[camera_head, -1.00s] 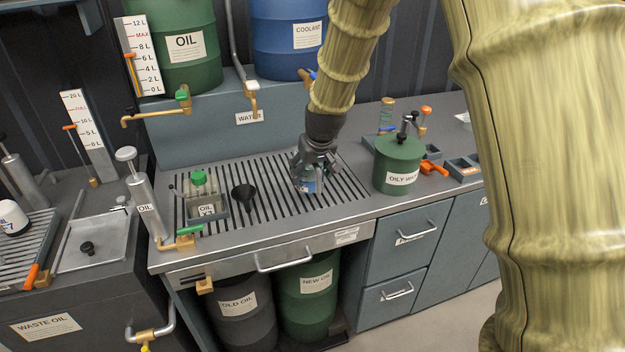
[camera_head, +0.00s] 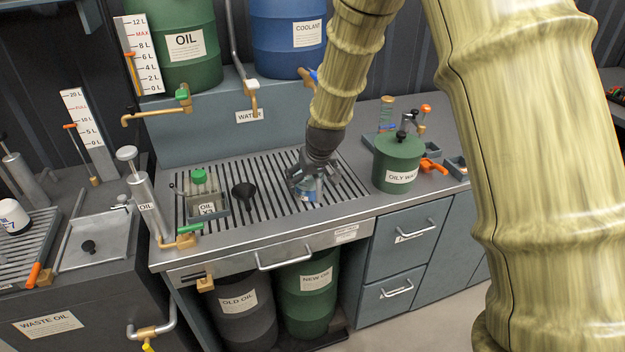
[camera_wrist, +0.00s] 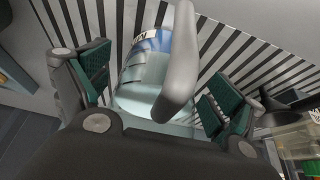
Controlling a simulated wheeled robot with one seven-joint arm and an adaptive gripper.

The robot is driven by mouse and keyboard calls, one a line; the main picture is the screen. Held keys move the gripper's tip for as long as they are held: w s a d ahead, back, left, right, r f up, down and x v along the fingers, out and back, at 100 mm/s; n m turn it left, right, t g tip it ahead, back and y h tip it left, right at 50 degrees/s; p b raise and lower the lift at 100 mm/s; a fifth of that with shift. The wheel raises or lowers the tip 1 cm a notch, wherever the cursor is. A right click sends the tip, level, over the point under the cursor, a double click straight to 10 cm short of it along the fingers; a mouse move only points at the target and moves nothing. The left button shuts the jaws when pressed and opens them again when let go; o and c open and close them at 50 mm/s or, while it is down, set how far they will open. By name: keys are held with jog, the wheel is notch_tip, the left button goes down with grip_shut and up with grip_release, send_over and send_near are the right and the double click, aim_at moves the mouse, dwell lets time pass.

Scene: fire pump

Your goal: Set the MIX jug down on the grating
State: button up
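The MIX jug (camera_wrist: 140,85) is a clear container with a blue band, a white label only partly readable, and a thick grey handle. In the wrist view it sits between my gripper's spread fingers, with green pads on either side and gaps between pads and jug. In the head view the jug (camera_head: 309,190) appears upright on the slotted grating (camera_head: 270,200), near its right end. My gripper (camera_head: 314,182) is open around it from above and hides its upper part. The jug's base contact is partly hidden.
A black funnel (camera_head: 243,193) and a grey holder with a green-capped bottle (camera_head: 199,178) stand left on the grating. The green OILY WASTE can (camera_head: 398,163) stands close to the right of my gripper. The grating between funnel and jug is clear.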

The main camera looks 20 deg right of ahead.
jog(key=shift+r, duration=0.1)
jog(key=b+v, duration=0.1)
jog(key=v, duration=1.1)
dwell(0.4)
